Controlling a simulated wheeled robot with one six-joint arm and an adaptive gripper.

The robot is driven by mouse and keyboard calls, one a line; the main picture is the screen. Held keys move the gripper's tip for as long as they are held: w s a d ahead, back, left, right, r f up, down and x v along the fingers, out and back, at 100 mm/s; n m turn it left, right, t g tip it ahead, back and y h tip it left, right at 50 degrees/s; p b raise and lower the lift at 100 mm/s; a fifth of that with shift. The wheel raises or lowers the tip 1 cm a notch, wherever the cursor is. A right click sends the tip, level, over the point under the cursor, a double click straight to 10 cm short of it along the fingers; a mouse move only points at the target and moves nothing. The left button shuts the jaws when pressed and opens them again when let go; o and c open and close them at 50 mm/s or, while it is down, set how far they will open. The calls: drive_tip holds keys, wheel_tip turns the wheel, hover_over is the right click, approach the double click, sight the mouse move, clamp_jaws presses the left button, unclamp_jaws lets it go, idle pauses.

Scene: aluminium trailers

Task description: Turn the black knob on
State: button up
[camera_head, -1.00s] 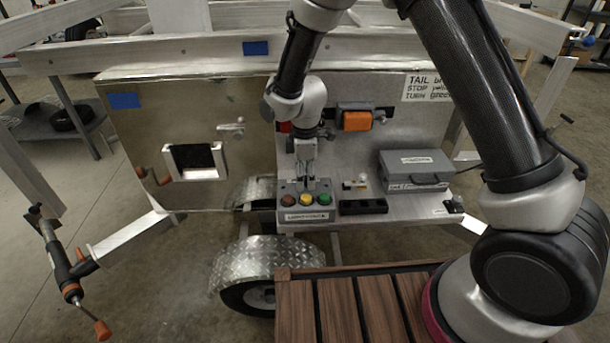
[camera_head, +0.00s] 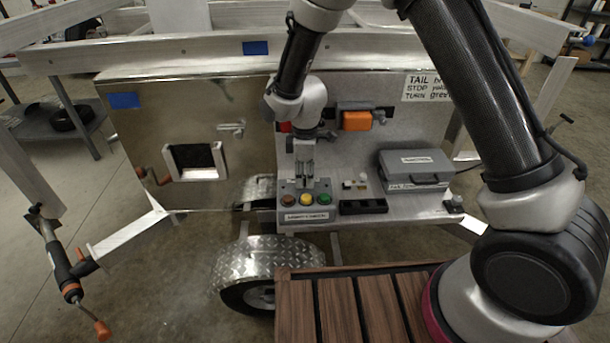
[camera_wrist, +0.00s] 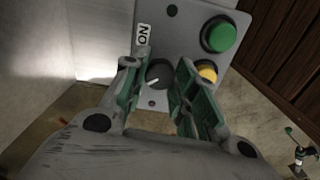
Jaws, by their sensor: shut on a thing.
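The black knob (camera_wrist: 158,74) shows in the wrist view with a white mark on it. It sits on a grey control box between the green-lined fingers of my gripper (camera_wrist: 157,88), which are closed around it. An ON label (camera_wrist: 144,35) is on the panel beside the knob. In the head view my gripper (camera_head: 305,182) points down onto the control box (camera_head: 306,216), and the knob is hidden behind the fingers. The box has a red-brown button (camera_head: 288,199), a yellow button (camera_head: 306,199) and a green button (camera_head: 324,199).
A grey case (camera_head: 416,168) stands right of the box on the metal shelf, with a black tray (camera_head: 363,207) between them. An orange part (camera_head: 357,121) is on the back panel. A slatted wooden surface (camera_head: 345,309) lies in front.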

sight(305, 178)
drive_tip(key=m, duration=0.8)
drive_tip(key=shift+m, duration=0.4)
drive_tip(key=m, duration=0.4)
drive_tip(key=shift+m, duration=2)
drive_tip(key=o, duration=1.1)
drive_tip(key=shift+c, duration=0.2)
wheel_tip(305, 178, up, 12)
